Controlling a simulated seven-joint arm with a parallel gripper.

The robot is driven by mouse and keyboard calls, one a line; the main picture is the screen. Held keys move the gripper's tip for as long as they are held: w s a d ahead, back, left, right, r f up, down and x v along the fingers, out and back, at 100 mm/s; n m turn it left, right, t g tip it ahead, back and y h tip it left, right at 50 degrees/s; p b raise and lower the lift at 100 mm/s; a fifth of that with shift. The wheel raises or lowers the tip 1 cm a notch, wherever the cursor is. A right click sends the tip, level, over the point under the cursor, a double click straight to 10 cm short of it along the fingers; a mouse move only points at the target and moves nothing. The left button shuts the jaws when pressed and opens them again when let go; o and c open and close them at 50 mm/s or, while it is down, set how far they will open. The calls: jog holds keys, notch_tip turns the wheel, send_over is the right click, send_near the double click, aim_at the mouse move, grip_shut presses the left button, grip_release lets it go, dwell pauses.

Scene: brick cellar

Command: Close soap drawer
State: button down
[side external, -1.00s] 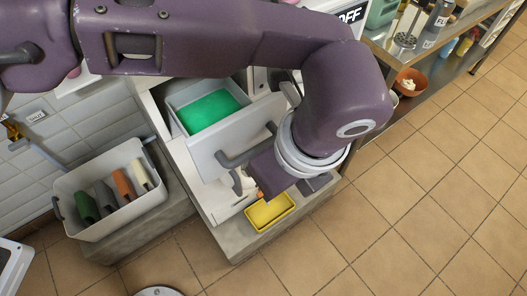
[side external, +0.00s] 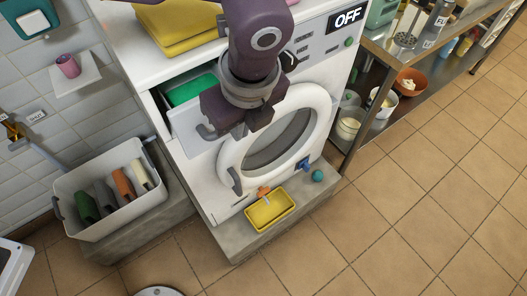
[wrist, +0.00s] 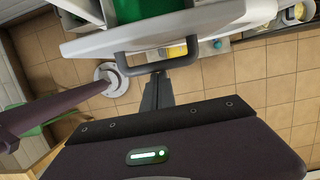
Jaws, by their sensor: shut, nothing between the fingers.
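The soap drawer (side external: 185,132) sticks partly out of the upper left front of the white washing machine (side external: 196,157). Green (side external: 190,90) shows inside it. Its grey bar handle (side external: 207,132) is on the drawer front; in the wrist view the handle (wrist: 122,66) crosses just beyond my fingers. My gripper (wrist: 157,76) is shut and empty, its tips at or very near the handle; I cannot tell whether they touch. In the side view my wrist covers the right part of the drawer front and hides the fingertips.
The round door (side external: 322,112) is shut, right of the drawer. A yellow tray (side external: 270,212) sits on the plinth below. A grey bin (side external: 118,212) with several coloured items stands left. A shelf (side external: 385,140) is at right. The tiled floor in front is mostly clear.

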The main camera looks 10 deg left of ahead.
jog(key=w+a, duration=0.5)
jog(key=shift+s+d+r, duration=0.1)
jog(key=shift+s+d, duration=1.45)
jog(key=shift+d, duration=0.2)
jog(key=v, duration=0.8)
jog(key=s+a+r+n+h, duration=0.1)
jog(key=a+r+n, duration=0.9)
jog(key=a, duration=0.5)
jog(key=s+a+f+n+t, duration=0.1)
jog(key=s+a+n, duration=0.7)
jog(key=s+a+f+n+t+h, duration=0.1)
jog(key=s+a+n+t, duration=0.1)
jog(key=s+a+n, duration=0.6)
jog(key=shift+s+a+f+n+t, duration=0.3)
jog(key=shift+s+a+f+n, duration=0.1)
jog(key=shift+s, duration=0.2)
